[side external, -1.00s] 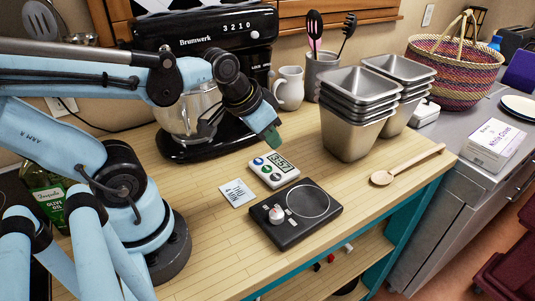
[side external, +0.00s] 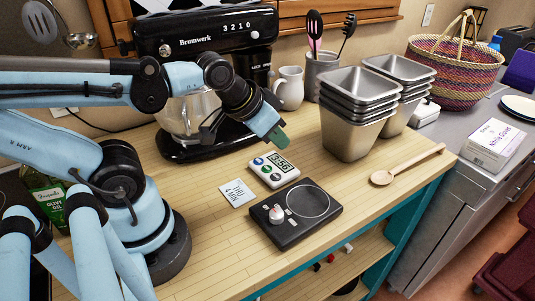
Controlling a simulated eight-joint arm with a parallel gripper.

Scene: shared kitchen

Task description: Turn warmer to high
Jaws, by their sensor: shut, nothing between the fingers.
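The warmer (side external: 291,231) is a flat black unit with a round plate ring, near the front of the wooden counter. Its white knob (side external: 276,214) with a red mark sits at the left side, with small white labels around it. The knob's exact setting is too small to tell. My gripper (side external: 279,137), with green fingertips, is shut and empty. It hangs in the air behind the warmer, above and behind the white timer (side external: 273,169), touching nothing that I can see.
A printed card (side external: 237,192) lies left of the timer. Stacked steel pans (side external: 352,132) stand behind right, a wooden spoon (side external: 408,164) lies right. A black mixer (side external: 207,60) and a white pitcher (side external: 289,88) stand behind.

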